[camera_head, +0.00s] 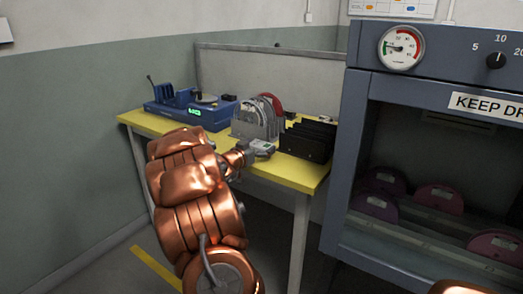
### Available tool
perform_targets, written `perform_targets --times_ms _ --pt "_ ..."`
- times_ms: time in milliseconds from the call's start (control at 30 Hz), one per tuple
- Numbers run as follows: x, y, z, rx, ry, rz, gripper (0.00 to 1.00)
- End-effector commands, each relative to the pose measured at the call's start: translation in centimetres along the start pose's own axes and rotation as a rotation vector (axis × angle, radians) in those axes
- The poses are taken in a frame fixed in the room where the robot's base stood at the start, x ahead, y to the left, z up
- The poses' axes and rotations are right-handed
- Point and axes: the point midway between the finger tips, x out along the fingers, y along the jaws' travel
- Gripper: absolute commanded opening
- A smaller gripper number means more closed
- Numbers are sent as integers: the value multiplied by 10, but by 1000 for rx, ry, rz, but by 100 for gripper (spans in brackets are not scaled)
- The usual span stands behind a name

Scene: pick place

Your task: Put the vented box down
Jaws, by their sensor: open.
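My gripper (262,148) is small in view at the end of my copper-coloured arm, low over the yellow table (228,160). It is open and lies in front of the grey rack and just left of the black slotted holder. Nothing in the picture can be surely told as the vented box. The black slotted holder (305,142) at the table's right end has several upright dividers. I cannot tell whether my gripper touches anything. My arm hides part of the table's front edge.
A blue device (190,112) with a green display stands at the table's left. A grey rack (252,122) holds upright discs at the middle. A blue-grey cabinet (345,190) with a gauge and several dark reddish discs inside stands close on the right.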

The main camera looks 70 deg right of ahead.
Motion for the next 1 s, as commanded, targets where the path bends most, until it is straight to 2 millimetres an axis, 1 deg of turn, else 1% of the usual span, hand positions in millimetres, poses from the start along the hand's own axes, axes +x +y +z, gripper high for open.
perform_targets --times_ms 200,600,667,700,867,1000 --pt "0 0 0 0 0 0 100" --pt "0 0 0 0 1 0 58" --pt "0 0 -1 0 1 0 54" --pt "0 0 -1 0 1 0 48" --pt "0 0 -1 1 1 0 48" --pt "0 0 -6 1 1 0 48"
